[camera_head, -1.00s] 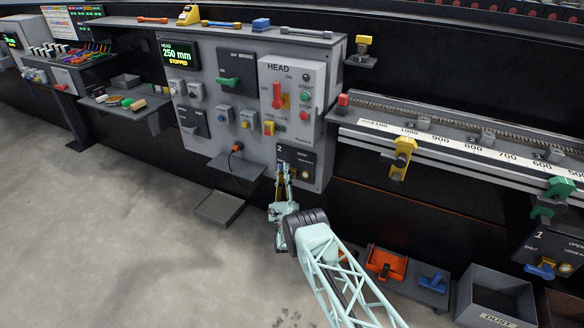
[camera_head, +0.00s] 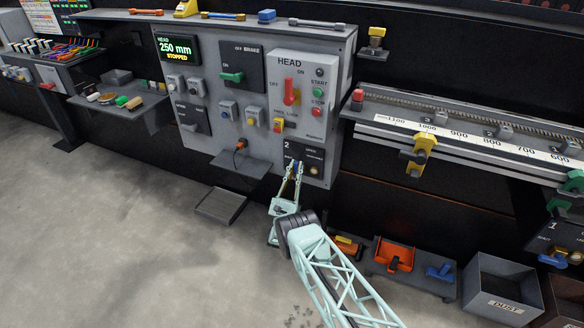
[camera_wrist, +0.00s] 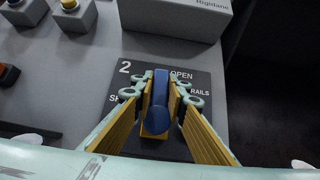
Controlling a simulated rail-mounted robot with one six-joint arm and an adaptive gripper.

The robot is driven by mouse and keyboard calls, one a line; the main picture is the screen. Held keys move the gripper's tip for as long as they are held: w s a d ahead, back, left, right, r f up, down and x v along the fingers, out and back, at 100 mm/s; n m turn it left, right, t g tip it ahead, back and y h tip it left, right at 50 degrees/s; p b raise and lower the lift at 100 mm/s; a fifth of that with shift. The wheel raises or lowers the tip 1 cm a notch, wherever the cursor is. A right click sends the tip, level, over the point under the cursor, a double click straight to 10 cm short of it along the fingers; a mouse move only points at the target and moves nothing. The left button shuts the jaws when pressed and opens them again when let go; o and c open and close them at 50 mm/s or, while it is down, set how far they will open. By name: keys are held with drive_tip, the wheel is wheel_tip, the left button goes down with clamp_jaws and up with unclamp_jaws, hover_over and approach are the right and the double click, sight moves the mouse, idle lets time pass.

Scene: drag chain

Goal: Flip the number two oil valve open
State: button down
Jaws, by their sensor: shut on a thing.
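The number two oil valve's black plate (camera_head: 309,156) sits at the lower right of the control panel. In the wrist view its plate (camera_wrist: 205,78) shows a "2", "OPEN" at upper right and a partly hidden "SH..." at left. The blue valve handle (camera_wrist: 160,102) stands out between the yellow-padded fingers, its rounded end towards the camera. My gripper (camera_wrist: 161,92) is shut on this handle, one finger on each side. In the head view my gripper (camera_head: 293,170) reaches the plate from below and covers much of the handle.
The HEAD switch box (camera_head: 296,95) is just above the plate. A small shelf (camera_head: 240,168) juts out to the left, with an orange-ended plug above it. The yellow-clamped rail (camera_head: 418,155) lies to the right. Trays and a dust bin (camera_head: 501,285) stand low at right.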

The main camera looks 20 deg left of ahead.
drive_tip(key=shift+d+m+h, duration=0.15)
drive_tip(key=shift+m+h, duration=0.25)
drive_tip(key=shift+m, duration=0.2)
drive_tip(key=c, duration=2.6)
unclamp_jaws()
drive_tip(key=shift+o, duration=0.2)
drive_tip(key=shift+f, duration=0.1)
drive_tip(key=shift+v, duration=0.9)
drive_tip(key=v, duration=1)
drive_tip(key=shift+w, duration=0.1)
